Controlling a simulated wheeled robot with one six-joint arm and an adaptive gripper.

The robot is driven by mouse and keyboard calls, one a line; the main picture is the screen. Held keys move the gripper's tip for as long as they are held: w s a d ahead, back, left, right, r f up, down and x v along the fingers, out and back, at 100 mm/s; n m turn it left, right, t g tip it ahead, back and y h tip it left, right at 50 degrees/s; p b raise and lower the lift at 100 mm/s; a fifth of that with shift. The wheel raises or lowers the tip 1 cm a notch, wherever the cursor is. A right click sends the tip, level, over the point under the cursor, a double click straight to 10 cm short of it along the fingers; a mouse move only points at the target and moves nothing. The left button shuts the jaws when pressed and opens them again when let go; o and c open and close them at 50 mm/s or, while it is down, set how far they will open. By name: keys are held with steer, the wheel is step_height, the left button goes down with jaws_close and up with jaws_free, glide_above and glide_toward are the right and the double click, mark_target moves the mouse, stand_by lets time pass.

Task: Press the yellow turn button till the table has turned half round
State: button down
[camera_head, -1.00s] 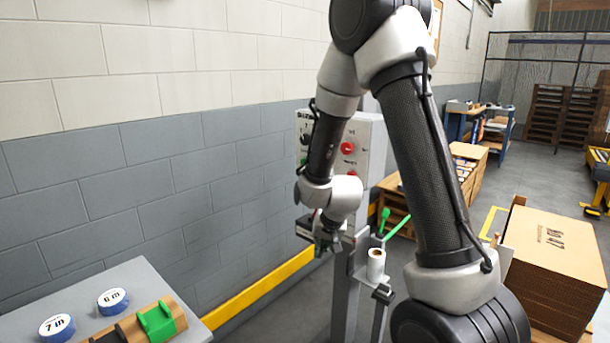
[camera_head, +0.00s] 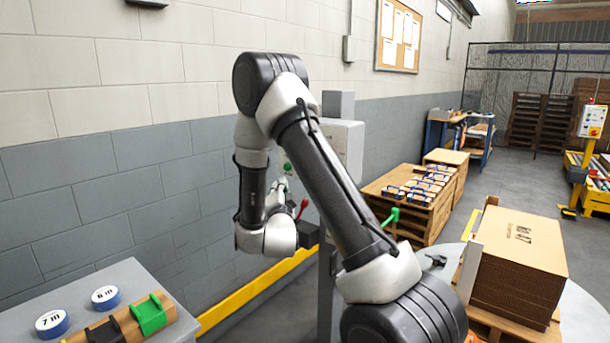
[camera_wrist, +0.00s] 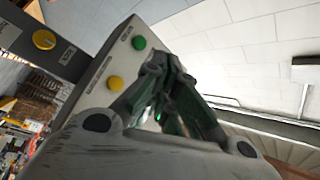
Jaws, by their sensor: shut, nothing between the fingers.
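In the wrist view a grey control box (camera_wrist: 100,75) carries a green button (camera_wrist: 139,43) and a yellow button (camera_wrist: 115,84). A second yellow button (camera_wrist: 44,40) sits farther left on a dark bar. The labels are too small to read, so I cannot tell which yellow one is the turn button. My gripper (camera_wrist: 165,70) is shut and empty, its tips near the green button and right of the nearer yellow one. Contact is not clear. In the head view the box (camera_head: 343,140) is partly behind my arm. The round grey table (camera_head: 580,310) bears a cardboard stack (camera_head: 520,270) on a pallet.
A grey bench (camera_head: 110,275) with two tape rolls and a green clamp-like part stands at the lower left. A red-tipped lever (camera_head: 302,208) and a green-tipped lever (camera_head: 390,218) stick out near the machine. A wall with a yellow rail (camera_head: 250,300) lies behind.

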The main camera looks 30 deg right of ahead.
steer(key=w+d, duration=0.3)
steer(key=d, duration=0.5)
steer(key=shift+d, duration=0.2)
stand_by(0.3)
steer(key=shift+d, duration=0.15)
stand_by(1.2)
steer(key=shift+w+d, duration=0.15)
steer(key=shift+d, duration=0.1)
